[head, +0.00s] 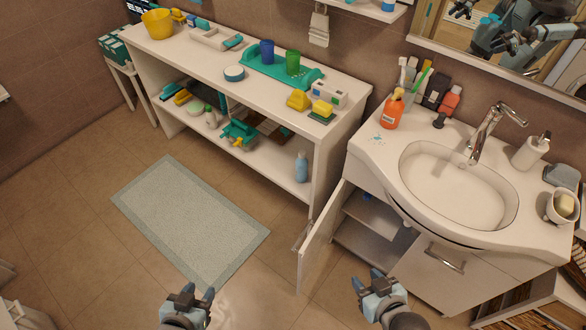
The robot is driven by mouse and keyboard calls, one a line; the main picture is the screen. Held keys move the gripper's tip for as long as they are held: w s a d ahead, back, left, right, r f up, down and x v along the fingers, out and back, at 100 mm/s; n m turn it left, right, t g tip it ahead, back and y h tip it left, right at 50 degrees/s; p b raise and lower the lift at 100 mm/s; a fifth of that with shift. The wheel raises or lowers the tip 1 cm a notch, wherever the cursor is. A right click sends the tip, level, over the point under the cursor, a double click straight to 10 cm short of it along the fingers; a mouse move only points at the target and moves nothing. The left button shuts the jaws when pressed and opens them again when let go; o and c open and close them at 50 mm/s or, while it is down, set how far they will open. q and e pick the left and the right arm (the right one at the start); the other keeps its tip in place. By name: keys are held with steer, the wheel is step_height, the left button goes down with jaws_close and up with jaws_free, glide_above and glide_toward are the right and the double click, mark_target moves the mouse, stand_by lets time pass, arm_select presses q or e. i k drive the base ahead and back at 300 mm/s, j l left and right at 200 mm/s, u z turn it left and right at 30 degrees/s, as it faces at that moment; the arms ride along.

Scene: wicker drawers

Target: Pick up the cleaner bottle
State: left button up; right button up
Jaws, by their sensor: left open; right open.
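I cannot tell for certain which bottle is the cleaner. An orange bottle with a yellowish top (392,111) stands upright on the left of the sink counter. A light blue bottle (301,167) stands upright at the right end of the white unit's lower shelf. My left gripper (199,291) is open and empty, low in the view over the floor, near the mat's bottom edge. My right gripper (367,279) is open and empty in front of the open sink cabinet. Both grippers are apart from the bottles.
The cabinet door (318,245) stands open, between the white unit (339,127) and the sink cabinet. The sink (458,183) has a tall faucet (487,133). Cups and toothbrushes crowd behind the orange bottle. A grey mat (190,215) lies on otherwise clear floor.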

mark_target(302, 167)
steer(key=i+j+z, duration=0.1)
steer(key=j+z, duration=0.15)
steer(key=j, duration=0.85)
steer(key=i+j+z, duration=0.1)
steer(key=j, duration=0.25)
steer(key=i+j+z, duration=0.1)
steer(key=j, duration=0.25)
steer(key=i+j+z, duration=0.1)
steer(key=j, duration=0.25)
steer(key=i+j+z, duration=0.1)
steer(key=i+j, duration=0.3)
steer(key=j, duration=0.25)
steer(key=i+j+z, duration=0.15)
steer(key=i+j, duration=0.2)
steer(key=j, duration=0.3)
steer(key=i+j+z, duration=0.15)
steer(key=j, duration=0.2)
